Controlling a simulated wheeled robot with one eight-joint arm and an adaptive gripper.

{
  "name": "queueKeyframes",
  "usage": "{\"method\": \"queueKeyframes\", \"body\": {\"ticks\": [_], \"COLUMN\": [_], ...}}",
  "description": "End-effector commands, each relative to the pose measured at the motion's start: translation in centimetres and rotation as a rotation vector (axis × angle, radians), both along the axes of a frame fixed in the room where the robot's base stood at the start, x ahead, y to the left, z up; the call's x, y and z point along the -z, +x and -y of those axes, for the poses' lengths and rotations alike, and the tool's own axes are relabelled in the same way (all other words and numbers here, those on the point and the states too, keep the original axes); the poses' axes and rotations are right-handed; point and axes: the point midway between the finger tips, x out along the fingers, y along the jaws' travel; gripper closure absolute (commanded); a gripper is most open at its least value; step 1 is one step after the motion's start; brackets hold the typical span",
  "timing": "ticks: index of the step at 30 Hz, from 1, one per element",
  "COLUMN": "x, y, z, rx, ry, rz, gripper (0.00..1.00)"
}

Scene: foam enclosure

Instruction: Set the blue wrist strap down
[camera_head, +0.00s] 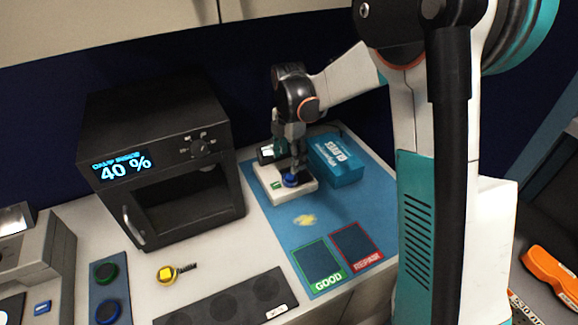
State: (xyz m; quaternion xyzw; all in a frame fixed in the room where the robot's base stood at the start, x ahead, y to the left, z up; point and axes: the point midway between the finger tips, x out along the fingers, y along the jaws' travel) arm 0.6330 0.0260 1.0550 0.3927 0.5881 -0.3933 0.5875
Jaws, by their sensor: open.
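A blue round item that looks like the blue wrist strap (291,181) sits on a small white device (307,187) with a green label, at the back of the blue mat. My gripper (294,169) points down directly over the blue item, with its fingertips close to it. The jaws are open; I cannot tell whether the fingers still touch the item. Another blue round item (107,311) lies on a dark strip at the lower left, below a green one (105,271).
A blue gloves box (336,161) stands close to the right of my gripper. A green-framed GOOD area (319,267) and a red-framed REPAIR area (356,245) look empty. A black oven-like chamber (160,165) reads 40 %. A yellow item (166,273) lies before it.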

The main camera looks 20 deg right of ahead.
Motion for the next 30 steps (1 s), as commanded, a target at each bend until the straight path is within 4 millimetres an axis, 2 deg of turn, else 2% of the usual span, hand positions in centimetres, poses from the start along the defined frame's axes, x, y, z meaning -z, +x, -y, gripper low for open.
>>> {"method": "queueKeyframes", "body": {"ticks": [1,3,10,14,17,24,30], "x": [-1.2,-2.2,-4.3,-5.7,-7.5,-12.2,-14.8], "y": [-0.1,0.0,-0.1,-1.0,-2.6,-7.8,-12.6], "z": [0.0,0.0,0.0,0.1,0.4,1.0,1.5], "rx": [0.0,0.0,0.005,0.069,0.187,0.568,0.885], "ry": [0.0,0.0,0.0,0.001,0.008,0.057,0.132], "rz": [0.0,0.0,0.002,0.022,0.059,0.176,0.262], "gripper": [0.38,0.38,0.38,0.38,0.38,0.38,0.38]}}
